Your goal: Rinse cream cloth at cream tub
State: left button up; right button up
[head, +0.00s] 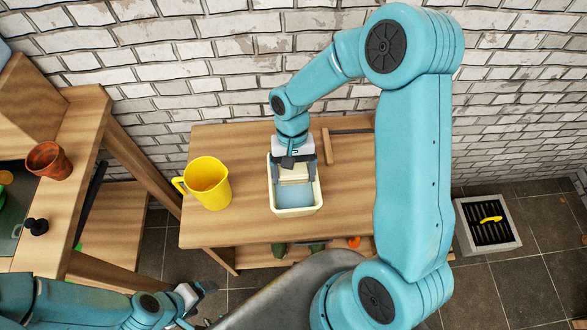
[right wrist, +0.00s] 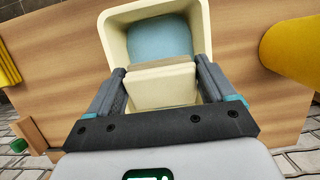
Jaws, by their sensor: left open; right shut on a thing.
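The cream tub (head: 297,211) stands on a wooden bench and holds blue water (head: 294,192). My right gripper (head: 293,170) reaches down over the tub from the wall side. It is shut on the cream cloth (right wrist: 160,88), a folded block held between both fingers at the tub's near side in the right wrist view. Whether the cloth's lower part touches the water is hidden. The tub's rim (right wrist: 112,38) also shows in that view. My left gripper (head: 197,296) is open and empty, low at the bottom left, away from the bench.
A yellow jug (head: 208,185) stands left of the tub on the bench (head: 240,226). A wooden tool (head: 327,146) lies behind the tub to the right. A terracotta pot (head: 47,161) stands on the left unit. A floor grate (head: 487,235) lies at right. A brick wall is close behind.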

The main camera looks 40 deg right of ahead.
notch_tip(320, 180, down, 7)
jog(key=b, duration=0.5)
jog(key=shift+r, duration=0.2)
jog(key=shift+a, duration=0.15)
jog(key=shift+a, duration=0.6)
jog(key=shift+d, duration=1.5)
jog(key=shift+a+b, duration=0.5)
jog(key=shift+a, duration=1)
jog(key=shift+d, duration=1.5)
